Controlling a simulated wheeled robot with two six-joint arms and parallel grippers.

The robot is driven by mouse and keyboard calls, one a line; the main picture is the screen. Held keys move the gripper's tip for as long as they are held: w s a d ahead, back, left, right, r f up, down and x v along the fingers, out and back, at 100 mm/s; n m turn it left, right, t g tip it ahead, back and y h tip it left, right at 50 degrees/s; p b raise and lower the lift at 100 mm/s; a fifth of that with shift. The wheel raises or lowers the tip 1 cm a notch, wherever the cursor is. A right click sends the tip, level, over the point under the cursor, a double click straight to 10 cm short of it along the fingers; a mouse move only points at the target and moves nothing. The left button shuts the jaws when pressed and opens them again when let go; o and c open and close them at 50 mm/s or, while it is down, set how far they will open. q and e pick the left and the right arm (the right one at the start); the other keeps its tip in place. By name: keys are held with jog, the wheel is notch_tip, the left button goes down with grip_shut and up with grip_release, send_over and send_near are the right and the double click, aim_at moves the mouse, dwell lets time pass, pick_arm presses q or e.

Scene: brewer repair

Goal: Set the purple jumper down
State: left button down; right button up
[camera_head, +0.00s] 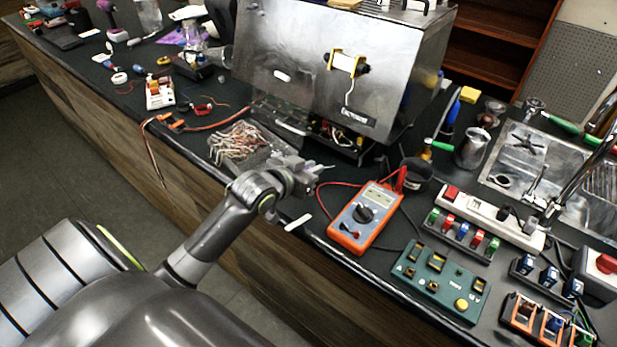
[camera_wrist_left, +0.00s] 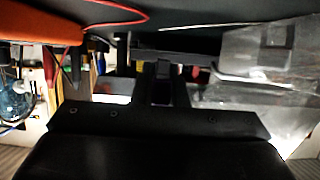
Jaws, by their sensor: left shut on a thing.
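My left gripper (camera_head: 312,168) is over the front part of the bench, between the metal bin of jumper wires and the orange multimeter. In the left wrist view its fingers (camera_wrist_left: 161,78) are close together, shut on a small dark bluish-purple piece, the purple jumper (camera_wrist_left: 161,93). Most of the jumper is hidden by the fingers, and I cannot make it out in the head view. Whether it touches the bench top is not clear. My right gripper is not in view.
The bin of wires (camera_head: 240,145) stands left of the gripper, and the orange multimeter (camera_head: 366,215) with its red lead lies right. The opened metal brewer (camera_head: 325,70) stands behind. A white strip (camera_head: 298,222) lies at the bench's front edge. A green panel (camera_head: 440,280) lies further right.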

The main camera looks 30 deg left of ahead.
pick_arm(q)
jog(key=shift+f, duration=1.95)
jog(key=shift+f, duration=0.15)
jog(key=c, duration=1.5)
grip_release()
jog(key=shift+o, duration=0.2)
